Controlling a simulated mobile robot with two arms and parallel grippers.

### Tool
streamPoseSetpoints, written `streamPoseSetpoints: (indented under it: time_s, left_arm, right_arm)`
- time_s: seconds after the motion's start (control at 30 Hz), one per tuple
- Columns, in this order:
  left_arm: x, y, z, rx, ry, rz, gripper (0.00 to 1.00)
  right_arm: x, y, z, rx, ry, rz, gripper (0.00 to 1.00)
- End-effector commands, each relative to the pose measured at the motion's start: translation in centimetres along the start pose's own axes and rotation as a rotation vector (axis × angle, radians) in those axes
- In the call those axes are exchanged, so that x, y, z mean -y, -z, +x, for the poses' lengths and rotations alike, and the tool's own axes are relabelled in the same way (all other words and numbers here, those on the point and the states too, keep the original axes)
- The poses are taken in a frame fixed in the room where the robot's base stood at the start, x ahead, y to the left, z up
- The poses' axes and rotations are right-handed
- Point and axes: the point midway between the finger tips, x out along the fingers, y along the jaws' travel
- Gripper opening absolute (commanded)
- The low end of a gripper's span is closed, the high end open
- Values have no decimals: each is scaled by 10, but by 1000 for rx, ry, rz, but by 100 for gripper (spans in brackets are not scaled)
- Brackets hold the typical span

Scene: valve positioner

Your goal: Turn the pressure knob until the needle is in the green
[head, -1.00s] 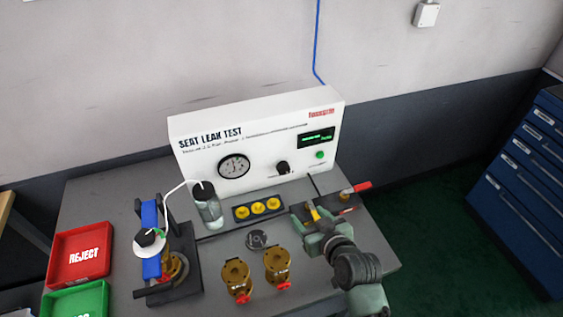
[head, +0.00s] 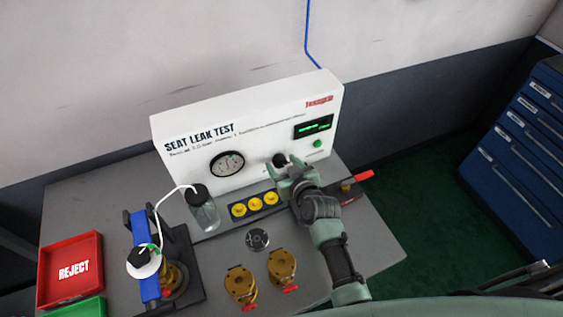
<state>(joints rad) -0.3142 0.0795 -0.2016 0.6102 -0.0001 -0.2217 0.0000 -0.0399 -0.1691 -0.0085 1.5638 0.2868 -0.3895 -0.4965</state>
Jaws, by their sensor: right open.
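The white seat leak test box (head: 262,145) stands at the back of the grey bench. Its round black gauge (head: 227,164) is on the front left; the needle and any green band are too small to read. The black pressure knob (head: 280,160) shows on the panel right of the gauge. My right gripper (head: 284,172) is open, with its fingers just in front of and below the knob, partly overlapping it in the picture. I cannot tell whether it touches the knob. My left gripper is not in view.
A clear bottle (head: 202,210) with a white hose stands left of a strip of yellow caps (head: 255,204). A blue clamp fixture (head: 146,255), brass valves (head: 282,268) and a red reject tray (head: 70,270) are on the bench. A red-handled part (head: 362,176) lies at right.

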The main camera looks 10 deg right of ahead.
Motion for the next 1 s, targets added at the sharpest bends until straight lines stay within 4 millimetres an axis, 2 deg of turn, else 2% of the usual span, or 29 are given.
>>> streamPoseSetpoints:
  time_s: [0.2, 0.37, 0.47, 0.5, 0.6, 1.0]
  left_arm:
    - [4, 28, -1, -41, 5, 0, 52]
    - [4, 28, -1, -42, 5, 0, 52]
    - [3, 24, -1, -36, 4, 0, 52]
    - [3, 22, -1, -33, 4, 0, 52]
    - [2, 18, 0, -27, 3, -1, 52]
    - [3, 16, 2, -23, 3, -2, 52]
  right_arm:
    - [0, 0, 7, 0, 0, 0, 59]
    - [0, 0, 7, 0, 0, 0, 59]
    - [0, 0, 7, 0, 0, 0, 34]
    - [0, 0, 7, 0, 0, 0, 23]
    - [0, 0, 7, 0, 0, 0, 0]
    - [-1, -1, 7, 0, 36, 83, 0]
